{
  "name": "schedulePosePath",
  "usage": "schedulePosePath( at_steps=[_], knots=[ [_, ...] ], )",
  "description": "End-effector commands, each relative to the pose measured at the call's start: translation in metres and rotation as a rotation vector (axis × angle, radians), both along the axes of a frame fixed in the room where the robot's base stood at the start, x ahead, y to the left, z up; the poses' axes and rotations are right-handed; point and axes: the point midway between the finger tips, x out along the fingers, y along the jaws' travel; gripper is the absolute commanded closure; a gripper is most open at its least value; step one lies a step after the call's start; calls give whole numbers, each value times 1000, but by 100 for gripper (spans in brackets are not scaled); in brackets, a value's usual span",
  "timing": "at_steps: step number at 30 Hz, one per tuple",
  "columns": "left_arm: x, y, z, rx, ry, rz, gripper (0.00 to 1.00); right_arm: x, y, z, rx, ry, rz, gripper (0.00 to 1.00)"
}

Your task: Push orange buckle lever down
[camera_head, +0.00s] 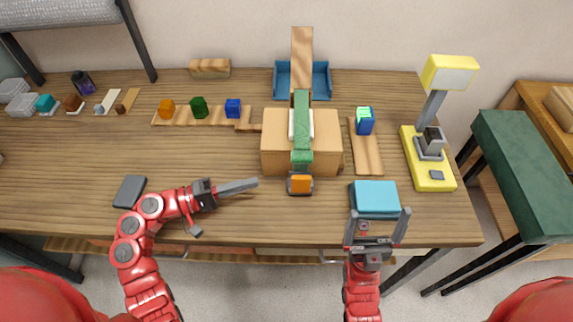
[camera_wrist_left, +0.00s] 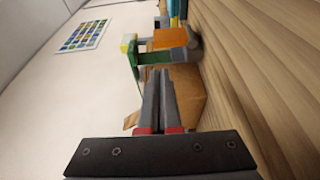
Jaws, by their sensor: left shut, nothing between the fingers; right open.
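The orange buckle lever (camera_head: 300,184) is at the front end of a green strap (camera_head: 302,130) that runs over a wooden block (camera_head: 272,152). In the left wrist view the orange lever (camera_wrist_left: 168,39) shows ahead, beyond the fingertips. My left gripper (camera_head: 256,182) is shut and empty, to the left of the lever and apart from it. The left wrist view shows its closed fingers (camera_wrist_left: 160,75). My right gripper (camera_head: 378,218) is open at the table's front edge, just before a light-blue block (camera_head: 375,198); I cannot tell if its fingers touch the block.
A yellow lamp (camera_head: 430,172) stands at the right. A blue tray (camera_head: 321,80) sits at the back. Coloured blocks stand on a wooden strip (camera_head: 215,122). A dark flat pad (camera_head: 130,191) lies by my left arm. The table front between my grippers is mostly clear.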

Motion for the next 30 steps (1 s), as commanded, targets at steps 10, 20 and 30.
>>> schedulePosePath(
  at_steps=[10, 20, 30],
  knots=[
    [1, -3, 1, 0, 0, 0, 100, 0, 0, 0, 0, 0, 0, 0],
    [15, -51, -2, 2, 0, -8, 100, 0, 0, -10, 0, 0, 0, 0],
    [31, -92, 0, 1, 0, -3, 100, 0, 0, -15, 0, 0, 0, 0]
  ],
)
